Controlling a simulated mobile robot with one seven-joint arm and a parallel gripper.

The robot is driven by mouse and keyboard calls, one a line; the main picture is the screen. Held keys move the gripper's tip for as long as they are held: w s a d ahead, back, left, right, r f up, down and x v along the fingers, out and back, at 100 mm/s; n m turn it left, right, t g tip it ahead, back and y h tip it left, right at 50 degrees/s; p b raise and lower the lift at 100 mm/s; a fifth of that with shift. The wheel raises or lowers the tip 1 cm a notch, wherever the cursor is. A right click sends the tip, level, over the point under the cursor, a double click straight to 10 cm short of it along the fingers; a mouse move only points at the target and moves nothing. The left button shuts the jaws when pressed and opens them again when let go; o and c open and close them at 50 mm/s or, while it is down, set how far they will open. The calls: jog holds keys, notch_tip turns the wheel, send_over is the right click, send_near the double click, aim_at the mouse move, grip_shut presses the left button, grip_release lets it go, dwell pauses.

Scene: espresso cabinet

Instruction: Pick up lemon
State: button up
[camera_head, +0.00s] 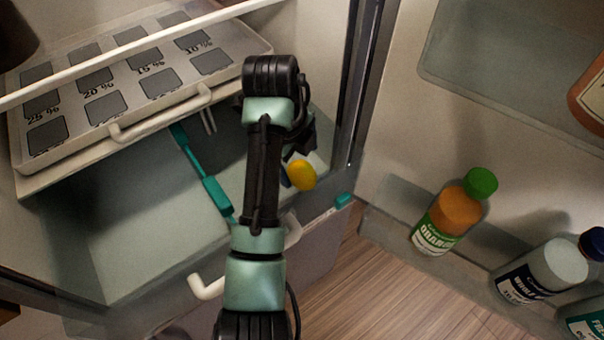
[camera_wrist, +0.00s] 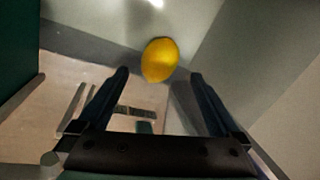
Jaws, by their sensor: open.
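The lemon (camera_head: 302,176) is yellow and shows just right of my gripper in the head view, low inside the open cabinet. In the wrist view the lemon (camera_wrist: 160,60) lies beyond the fingertips, roughly centred between them and apart from both. My gripper (camera_wrist: 158,75) is open and empty, with its two dark fingers spread on either side. In the head view my gripper (camera_head: 300,150) is partly hidden behind my own arm.
A white tray (camera_head: 120,110) with dark squares and percent labels sits above on the left. The open door (camera_head: 400,150) on the right holds an orange juice bottle (camera_head: 452,215) and a milk-like bottle (camera_head: 545,272). A teal strip (camera_head: 212,190) lies left of my arm.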

aim_at(303, 171)
jog(key=shift+b+x, duration=0.4)
jog(key=shift+x, duration=2.3)
jog(key=shift+s+d+r, duration=0.1)
jog(key=shift+s, duration=0.05)
jog(key=c, duration=1.4)
